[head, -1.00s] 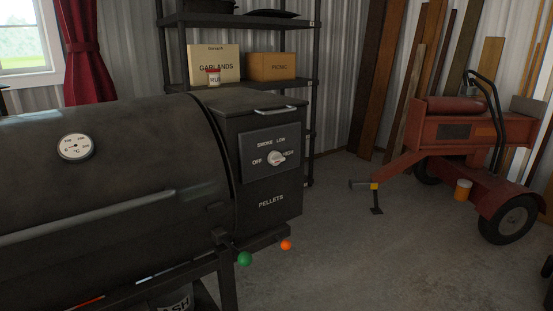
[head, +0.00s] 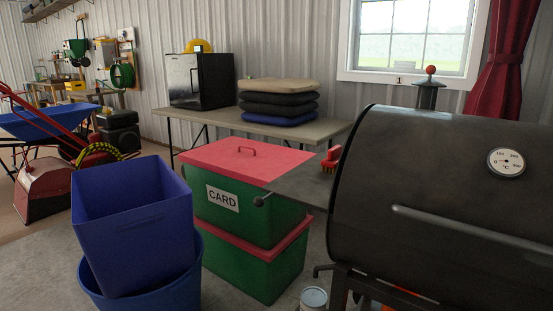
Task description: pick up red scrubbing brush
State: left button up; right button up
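A red scrubbing brush (head: 331,158) with yellowish bristles rests on the dark side shelf (head: 294,186) at the left end of the black pellet smoker (head: 440,195). It stands close to the smoker's barrel, near the shelf's back. It is small in the head view. Neither of my grippers shows in this view.
Green bins with red lids (head: 228,160), one labelled CARD, stand left of the shelf. Blue bins (head: 132,220) are stacked in front of them. A table (head: 300,132) with cushions (head: 279,105) and a black mini fridge (head: 200,80) is behind. A can (head: 313,298) sits on the floor.

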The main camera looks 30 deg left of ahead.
aim_at(330, 164)
jog(key=u, duration=0.7)
jog(key=i+j+z, duration=0.15)
jog(key=k, duration=0.05)
